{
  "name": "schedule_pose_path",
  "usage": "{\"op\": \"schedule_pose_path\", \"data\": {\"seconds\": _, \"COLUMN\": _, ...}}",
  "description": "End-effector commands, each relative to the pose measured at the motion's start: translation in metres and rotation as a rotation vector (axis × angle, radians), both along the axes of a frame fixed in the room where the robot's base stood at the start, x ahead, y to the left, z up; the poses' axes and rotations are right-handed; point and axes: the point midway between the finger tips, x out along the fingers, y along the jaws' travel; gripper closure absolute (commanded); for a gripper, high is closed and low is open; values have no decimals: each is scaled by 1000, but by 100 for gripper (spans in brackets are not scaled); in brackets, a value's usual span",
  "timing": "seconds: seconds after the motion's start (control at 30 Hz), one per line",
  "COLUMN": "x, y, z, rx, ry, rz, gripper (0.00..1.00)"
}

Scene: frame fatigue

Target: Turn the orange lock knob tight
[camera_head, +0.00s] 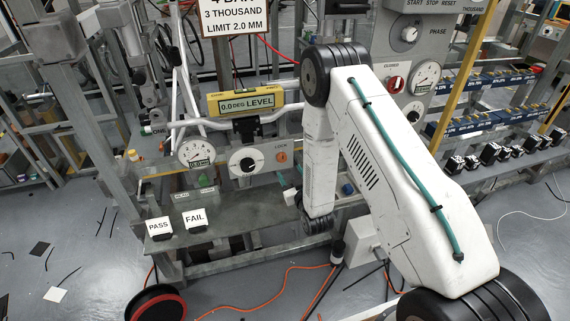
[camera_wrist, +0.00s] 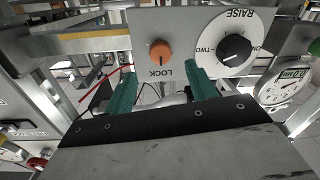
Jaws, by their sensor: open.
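The orange lock knob (camera_head: 282,157) sits on a pale panel (camera_head: 262,165), beside the larger black-and-white dial (camera_head: 246,162). In the wrist view, which is upside down, the orange knob (camera_wrist: 160,53) shows above the word LOCK. My gripper (camera_wrist: 160,74) is open, with its two teal fingers spread apart and nothing between them. The fingertips point toward the panel, one on each side of the knob in the picture and apart from it. How far they are from the panel is hard to tell.
A round gauge (camera_head: 196,152) stands left of the panel, and a yellow digital level (camera_head: 246,102) rests above it. PASS (camera_head: 159,228) and FAIL (camera_head: 195,219) blocks stand on the grey bench plate (camera_head: 235,222). A grey control box (camera_head: 405,60) is behind my arm.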

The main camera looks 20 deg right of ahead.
Motion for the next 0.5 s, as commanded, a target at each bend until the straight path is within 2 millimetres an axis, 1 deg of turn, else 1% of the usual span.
{"op": "schedule_pose_path", "data": {"seconds": 0.1, "x": 21, "y": 1, "z": 1, "rx": 0, "ry": -4, "rz": 0, "gripper": 44}}
{"op": "schedule_pose_path", "data": {"seconds": 0.3, "x": 51, "y": 3, "z": 1, "rx": 1, "ry": -1, "rz": 0, "gripper": 44}}
{"op": "schedule_pose_path", "data": {"seconds": 0.4, "x": 60, "y": 3, "z": 1, "rx": 1, "ry": -1, "rz": 0, "gripper": 44}}
{"op": "schedule_pose_path", "data": {"seconds": 0.5, "x": 64, "y": 4, "z": 1, "rx": 1, "ry": 1, "rz": 0, "gripper": 44}}
